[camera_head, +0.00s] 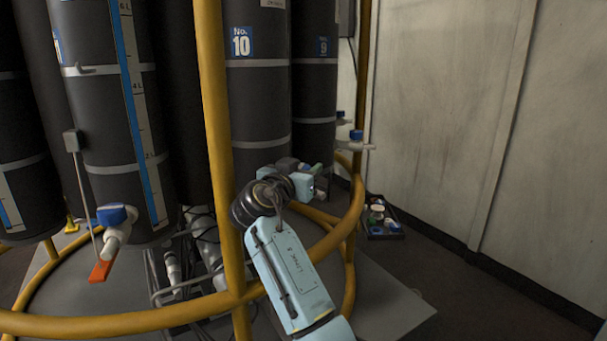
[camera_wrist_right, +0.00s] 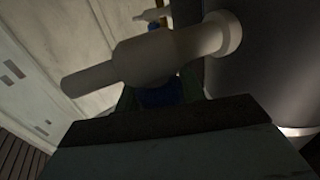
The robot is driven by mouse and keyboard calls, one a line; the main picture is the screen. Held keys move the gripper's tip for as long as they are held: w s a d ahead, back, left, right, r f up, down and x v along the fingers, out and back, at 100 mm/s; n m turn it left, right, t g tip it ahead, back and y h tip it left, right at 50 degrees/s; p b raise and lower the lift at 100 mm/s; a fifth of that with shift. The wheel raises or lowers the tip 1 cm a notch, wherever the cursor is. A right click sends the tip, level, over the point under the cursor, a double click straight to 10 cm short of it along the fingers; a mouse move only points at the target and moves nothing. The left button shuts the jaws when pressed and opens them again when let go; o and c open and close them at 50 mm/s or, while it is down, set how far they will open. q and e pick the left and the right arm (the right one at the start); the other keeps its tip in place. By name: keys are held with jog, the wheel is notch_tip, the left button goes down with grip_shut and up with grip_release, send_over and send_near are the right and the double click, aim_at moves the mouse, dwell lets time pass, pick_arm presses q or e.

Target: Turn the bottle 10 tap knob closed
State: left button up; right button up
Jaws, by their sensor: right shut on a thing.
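Bottle 10 (camera_head: 258,108) is a tall dark cylinder with a blue "No. 10" label, standing behind a yellow post. My right gripper (camera_head: 308,172) is at its lower front and hides most of its tap in the head view. In the right wrist view, the white tap body (camera_wrist_right: 150,58) runs from the dark bottle wall at the right to a spout at the left. The blue tap knob (camera_wrist_right: 160,96) shows partly below it, between the greenish fingers of my right gripper, which is shut on it. The knob's exact angle is hard to tell. My left gripper is not in view.
A yellow rail (camera_head: 130,323) curves across the front, and a yellow post (camera_head: 214,120) stands left of my right arm. Bottle 9's tap (camera_head: 357,146) is to the right. Another blue-knobbed tap (camera_head: 112,216) is at the left. A dark tray (camera_head: 384,232) lies by the wall.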

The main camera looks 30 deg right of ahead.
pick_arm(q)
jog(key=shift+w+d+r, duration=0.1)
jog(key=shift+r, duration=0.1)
pick_arm(e)
jog(key=shift+r, duration=0.1)
jog(key=o, duration=1)
jog(key=shift+r, duration=0.2)
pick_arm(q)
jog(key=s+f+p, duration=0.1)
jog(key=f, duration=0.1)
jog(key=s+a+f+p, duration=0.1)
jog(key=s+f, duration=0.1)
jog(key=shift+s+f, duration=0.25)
pick_arm(e)
notch_tip(320, 180, up, 10)
jog(key=shift+f, duration=0.2)
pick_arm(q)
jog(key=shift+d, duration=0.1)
pick_arm(e)
jog(key=shift+d, duration=0.1)
